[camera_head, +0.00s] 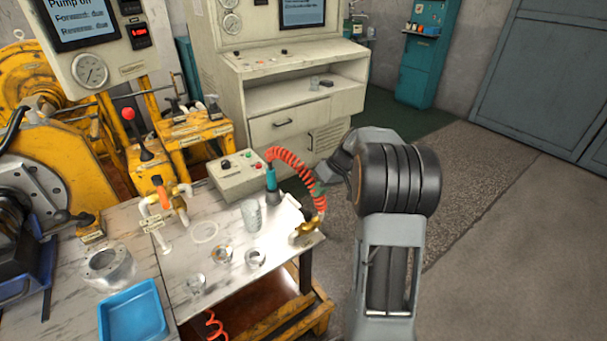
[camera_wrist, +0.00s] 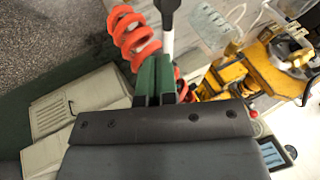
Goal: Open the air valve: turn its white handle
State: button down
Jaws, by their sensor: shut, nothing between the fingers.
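In the head view a brass valve (camera_head: 308,228) sits at the right corner of the worktable, at the lower end of a coiled red hose (camera_head: 290,160). Its white handle cannot be made out clearly there. My gripper (camera_wrist: 156,62) has green fingers, shut and empty. In the wrist view a pale rod (camera_wrist: 168,40) with a dark end lies just past the fingertips; I cannot tell whether it is the handle or whether they touch. The hose coil (camera_wrist: 133,32) is just left of the fingers. My arm hides most of the gripper in the head view.
The worktable (camera_head: 180,270) carries a blue tray (camera_head: 133,312), glass and metal pieces, a small button box (camera_head: 238,174) and white pipes with an orange part (camera_head: 165,200). A pale control cabinet (camera_head: 285,90) stands behind. Open floor lies to the right.

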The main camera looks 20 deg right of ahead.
aim_at(297, 206)
jog(key=w+d+n+t+y+p, duration=0.1)
jog(key=w+d+p, duration=0.1)
jog(key=d, duration=0.5)
jog(key=shift+w, duration=0.55)
jog(key=shift+a+r, duration=0.1)
jog(key=shift+w+a+f+p, duration=0.2)
jog(key=shift+w+a+f, duration=0.15)
jog(key=shift+a+f, duration=1.05)
jog(key=shift+w+a+f+p, duration=0.35)
jog(key=shift+a+f, duration=0.5)
jog(key=shift+a, duration=0.95)
jog(key=shift+w+a+f+p, duration=0.1)
jog(key=shift+w+a+f, duration=0.3)
jog(key=shift+a+f, duration=1)
jog(key=shift+r, duration=0.25)
jog(key=shift+a+f+y, duration=0.1)
jog(key=shift+a+y, duration=0.15)
jog(key=shift+y, duration=0.05)
